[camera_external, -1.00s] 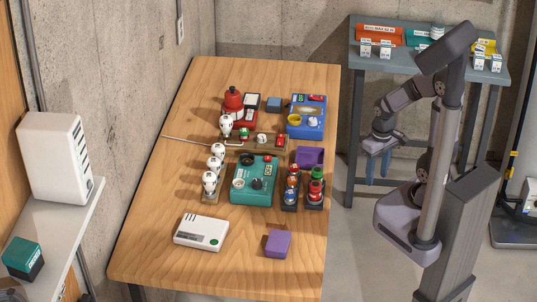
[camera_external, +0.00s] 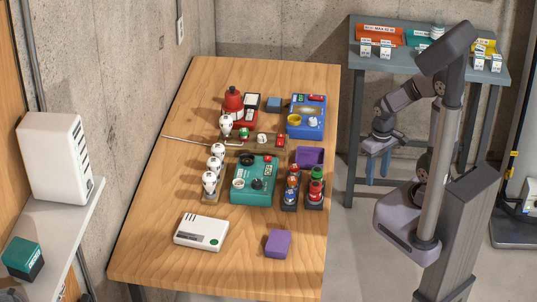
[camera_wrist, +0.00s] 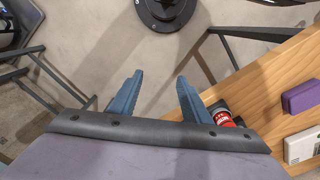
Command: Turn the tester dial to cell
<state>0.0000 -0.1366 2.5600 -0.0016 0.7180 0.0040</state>
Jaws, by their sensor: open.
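A teal box with dark round knobs (camera_external: 254,180) sits mid-table in the external view. A blue box with a yellow ring and a pale knob (camera_external: 306,117) sits behind it, to the right. Either could be the tester; the dial markings are too small to read. My gripper (camera_external: 377,168) hangs off the table's right side, well apart from both boxes. In the wrist view its two blue fingers (camera_wrist: 159,84) are spread, with only floor between them. Neither box shows clearly in the wrist view.
The wooden table (camera_external: 160,240) also holds a white box (camera_external: 201,232), a purple block (camera_external: 278,244), a purple tray (camera_external: 310,157), white bulb-like items (camera_external: 210,182) and racks of coloured cylinders (camera_external: 315,188). A grey side table (camera_external: 400,66) stands behind my arm. The table's front left is clear.

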